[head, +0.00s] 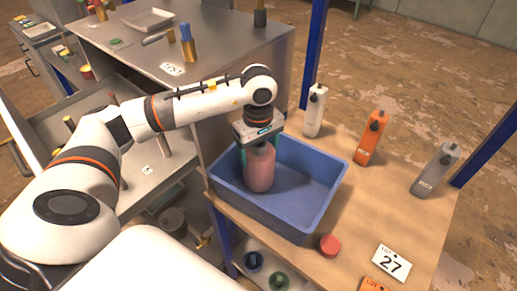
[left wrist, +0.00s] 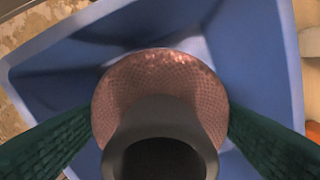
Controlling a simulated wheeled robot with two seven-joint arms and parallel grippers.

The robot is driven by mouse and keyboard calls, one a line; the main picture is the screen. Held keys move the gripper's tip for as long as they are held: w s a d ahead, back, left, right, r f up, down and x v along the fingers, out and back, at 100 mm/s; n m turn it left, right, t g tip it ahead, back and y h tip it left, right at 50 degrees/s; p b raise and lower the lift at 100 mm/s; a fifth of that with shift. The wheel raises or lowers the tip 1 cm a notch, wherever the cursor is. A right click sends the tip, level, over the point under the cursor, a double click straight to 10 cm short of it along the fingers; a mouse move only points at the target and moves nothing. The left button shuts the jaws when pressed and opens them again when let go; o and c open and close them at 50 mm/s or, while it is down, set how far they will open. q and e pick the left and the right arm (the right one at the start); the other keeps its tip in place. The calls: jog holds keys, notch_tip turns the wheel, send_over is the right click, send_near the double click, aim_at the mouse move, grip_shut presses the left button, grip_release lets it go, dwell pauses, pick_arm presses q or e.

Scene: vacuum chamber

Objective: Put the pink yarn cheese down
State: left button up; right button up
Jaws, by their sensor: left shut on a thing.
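The pink yarn cheese (head: 259,172) stands roughly upright inside the blue bin (head: 320,200), toward its left side. My left gripper (head: 259,150) points down from above and is shut on its upper part. In the left wrist view the pink yarn cheese (left wrist: 160,70) sits between the two green fingers, with a dark round core end facing the camera. The blue walls of the bin (left wrist: 255,60) surround it. I cannot tell whether its base touches the bin floor. My right gripper is not in view.
The bin stands on a wooden-topped table (head: 400,215). White (head: 314,112), orange (head: 370,140) and grey (head: 435,170) bottle-like items stand along its far edge. The bin's right part looks empty.

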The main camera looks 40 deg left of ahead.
pick_arm(q)
jog(key=o, duration=1.2)
jog(key=shift+c, duration=0.2)
jog(key=shift+r+p, duration=0.25)
jog(key=shift+p, duration=0.15)
notch_tip(320, 180, up, 12)
jog(key=b, duration=0.2)
